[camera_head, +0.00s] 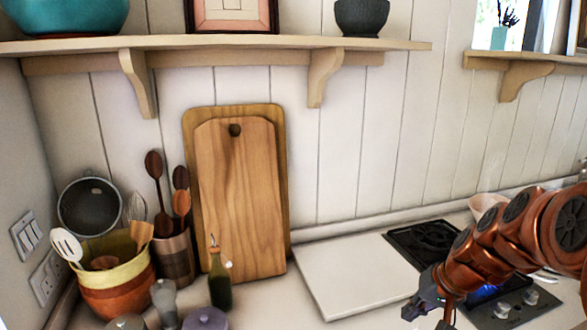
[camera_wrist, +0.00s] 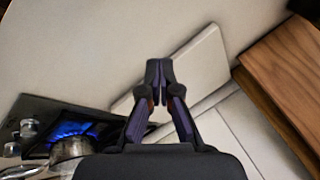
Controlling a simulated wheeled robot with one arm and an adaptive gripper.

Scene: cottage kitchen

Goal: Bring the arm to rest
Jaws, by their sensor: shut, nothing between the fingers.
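My gripper (camera_wrist: 159,72) is shut and empty in the wrist view, with its fingertips together. It is above the counter, over a pale flat board (camera_wrist: 205,65). In the head view my gripper (camera_head: 440,318) hangs at the lower right, at the end of my orange arm, in front of the hob. Its fingertips are near the bottom edge of the picture and partly cut off.
The hob (camera_head: 425,243) has a blue flame, with a metal pot (camera_wrist: 72,150) beside it in the wrist view. Wooden cutting boards (camera_head: 240,200), a utensil pot (camera_head: 118,285) and a bottle (camera_head: 220,280) stand at left. A shelf (camera_head: 230,42) runs above.

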